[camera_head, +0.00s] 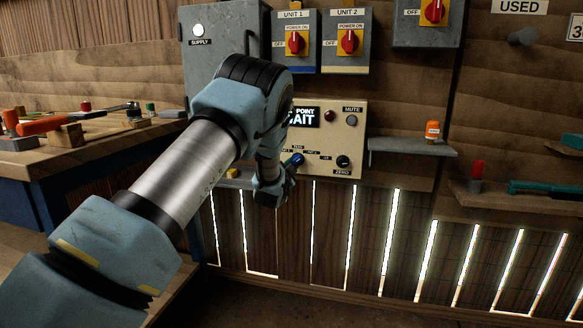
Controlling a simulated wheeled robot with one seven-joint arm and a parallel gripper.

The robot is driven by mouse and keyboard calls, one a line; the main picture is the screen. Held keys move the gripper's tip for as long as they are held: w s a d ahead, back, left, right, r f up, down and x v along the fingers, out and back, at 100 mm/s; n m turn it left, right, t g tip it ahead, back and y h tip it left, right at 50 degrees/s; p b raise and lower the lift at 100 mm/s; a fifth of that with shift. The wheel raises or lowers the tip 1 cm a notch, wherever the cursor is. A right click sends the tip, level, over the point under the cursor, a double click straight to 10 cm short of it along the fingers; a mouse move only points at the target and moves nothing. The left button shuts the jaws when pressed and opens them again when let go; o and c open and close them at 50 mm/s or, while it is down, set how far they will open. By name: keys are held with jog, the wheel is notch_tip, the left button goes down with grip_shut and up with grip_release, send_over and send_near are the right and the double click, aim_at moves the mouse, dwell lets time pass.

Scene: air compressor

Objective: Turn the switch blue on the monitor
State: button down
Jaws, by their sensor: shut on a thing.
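The monitor (338,151) is a beige panel on the wooden wall, with a dark display partly hidden by my arm; the letters "POINT" and "AIT" show. The blue switch (298,158) is a small knob low on the panel, with small labels around it. My gripper (290,166) is at the blue switch and shut on it. My wrist and the gripper's own body cover the panel's lower left, so the fingertips are hard to make out.
A black ZERO knob (343,161) is right of the switch, and a MUTE button (351,120) is above it. UNIT 1 (294,42) and UNIT 2 (347,42) boxes hang above. A small shelf (411,147) juts out at right. A workbench (90,150) with tools stands left.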

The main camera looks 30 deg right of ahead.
jog(key=c, duration=0.7)
grip_release()
jog(key=v, duration=1)
jog(key=shift+s+a, duration=0.3)
jog(key=shift+a, duration=0.1)
